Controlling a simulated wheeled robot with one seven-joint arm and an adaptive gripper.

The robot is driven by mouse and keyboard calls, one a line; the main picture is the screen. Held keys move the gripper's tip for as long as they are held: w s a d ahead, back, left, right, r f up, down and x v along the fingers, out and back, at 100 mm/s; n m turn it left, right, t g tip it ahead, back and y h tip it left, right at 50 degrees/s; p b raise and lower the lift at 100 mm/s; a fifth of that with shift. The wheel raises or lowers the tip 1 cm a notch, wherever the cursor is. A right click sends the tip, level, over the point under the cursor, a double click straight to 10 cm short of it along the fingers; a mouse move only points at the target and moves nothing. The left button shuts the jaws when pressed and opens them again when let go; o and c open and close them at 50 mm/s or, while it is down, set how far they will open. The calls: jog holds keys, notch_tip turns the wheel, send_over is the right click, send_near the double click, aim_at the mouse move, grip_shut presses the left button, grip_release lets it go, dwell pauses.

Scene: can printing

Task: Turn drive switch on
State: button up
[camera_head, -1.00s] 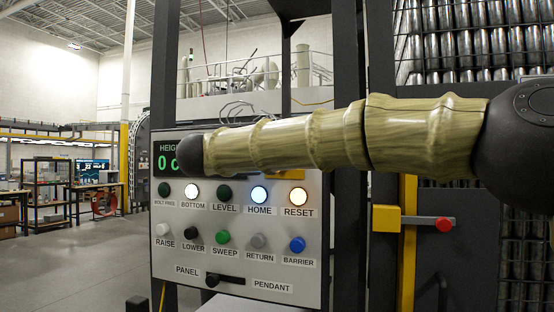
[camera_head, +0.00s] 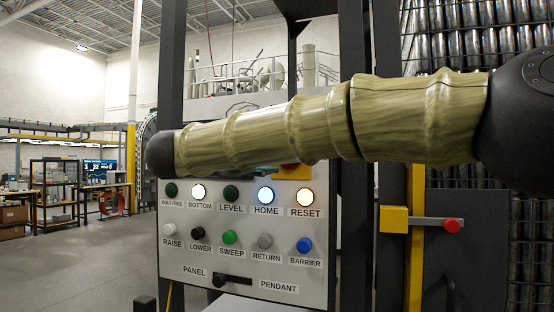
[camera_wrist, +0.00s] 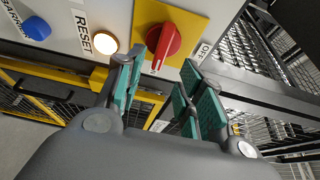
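The drive switch, a red rotary knob (camera_wrist: 166,42) on a yellow square plate (camera_wrist: 192,22), shows at the top of the wrist view. It is just ahead of my gripper's fingertips. My gripper (camera_wrist: 160,70) is open, with teal-padded fingers apart and nothing between them. The left finger lies near the knob's left side. Whether any finger touches the knob I cannot tell. In the camera_head view my arm crosses the panel's top. Only part of the yellow plate (camera_head: 290,185) and a bit of red show below it; my gripper is hidden there.
The panel (camera_head: 180,255) bears several buttons; BOTTOM, HOME and RESET (camera_head: 305,198) are lit. RESET (camera_wrist: 105,40) is close to the left finger. A yellow bracket (camera_head: 394,219) with a red-ended lever stands right. Open floor (camera_head: 80,270) lies at left.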

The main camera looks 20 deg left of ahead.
jog(key=v, duration=0.4)
jog(key=shift+s+a, duration=0.2)
jog(key=shift+s, duration=0.15)
